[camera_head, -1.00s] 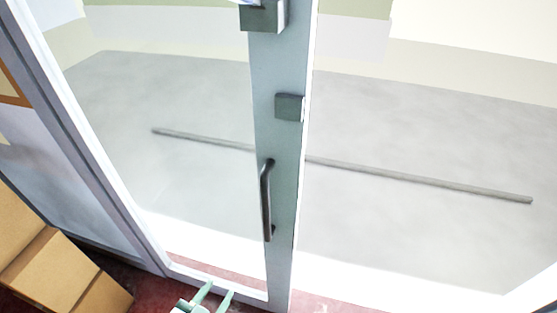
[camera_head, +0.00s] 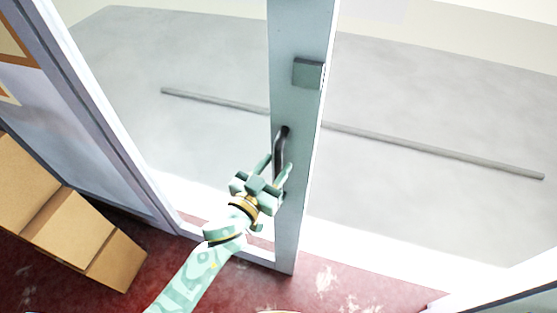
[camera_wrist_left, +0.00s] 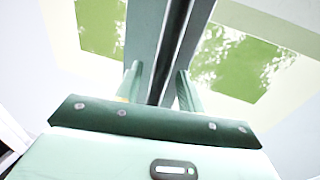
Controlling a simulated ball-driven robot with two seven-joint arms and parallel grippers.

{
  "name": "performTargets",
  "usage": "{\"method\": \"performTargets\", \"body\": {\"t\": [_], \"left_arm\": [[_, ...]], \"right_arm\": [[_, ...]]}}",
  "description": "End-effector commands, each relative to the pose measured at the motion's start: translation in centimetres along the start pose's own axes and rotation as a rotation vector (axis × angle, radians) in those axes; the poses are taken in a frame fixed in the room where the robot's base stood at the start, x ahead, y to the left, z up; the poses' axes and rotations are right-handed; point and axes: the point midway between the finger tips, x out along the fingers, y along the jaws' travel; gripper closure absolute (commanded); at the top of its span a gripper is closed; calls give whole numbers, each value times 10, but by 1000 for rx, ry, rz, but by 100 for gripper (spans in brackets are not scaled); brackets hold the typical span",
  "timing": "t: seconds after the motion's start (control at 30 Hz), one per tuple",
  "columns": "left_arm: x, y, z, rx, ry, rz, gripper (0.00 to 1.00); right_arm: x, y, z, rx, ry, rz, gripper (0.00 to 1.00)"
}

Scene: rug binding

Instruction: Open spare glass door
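The glass door has a pale grey-green upright stile (camera_head: 300,110) with a clear pane (camera_head: 200,130) to its left. A dark vertical bar handle (camera_head: 284,134) is fixed to the stile, below a grey square lock box (camera_head: 308,73). My left gripper (camera_head: 277,163) is at the lower part of the handle, with its fingers apart on either side of it. In the left wrist view the dark handle (camera_wrist_left: 172,45) runs between the two open fingers (camera_wrist_left: 158,72). Gaps show beside the bar, so the fingers are not closed on it. My right gripper is not in view.
Stacked cardboard boxes (camera_head: 70,225) stand on the red floor (camera_head: 215,290) at the left, by the white door frame (camera_head: 125,150). A long grey rail (camera_head: 430,154) shows through the glass. Red floor is clear below the door.

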Motion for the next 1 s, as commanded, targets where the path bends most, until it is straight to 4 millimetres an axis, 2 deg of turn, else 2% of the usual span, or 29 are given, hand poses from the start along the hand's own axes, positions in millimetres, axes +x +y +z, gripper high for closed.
{"method": "performTargets", "body": {"t": [0.1, 0.2, 0.47, 0.5, 0.6, 0.63, 0.87, 1.0], "left_arm": [[14, 0, 0, 1, 0, 0, 61], [19, 0, 1, 0, -1, 0, 61], [21, 0, 0, 0, -1, 0, 61], [21, 0, 0, 0, -1, 0, 67], [21, 0, 0, 0, -1, 0, 95], [20, 0, 0, 0, -1, 0, 100], [16, 0, 1, 1, -3, 4, 100], [0, -1, 3, 2, -6, 23, 100]], "right_arm": [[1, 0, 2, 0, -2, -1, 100], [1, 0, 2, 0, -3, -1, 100], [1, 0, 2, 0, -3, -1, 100], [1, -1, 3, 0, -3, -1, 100], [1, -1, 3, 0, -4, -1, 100], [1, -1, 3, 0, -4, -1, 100], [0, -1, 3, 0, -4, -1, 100], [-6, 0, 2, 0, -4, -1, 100]]}}
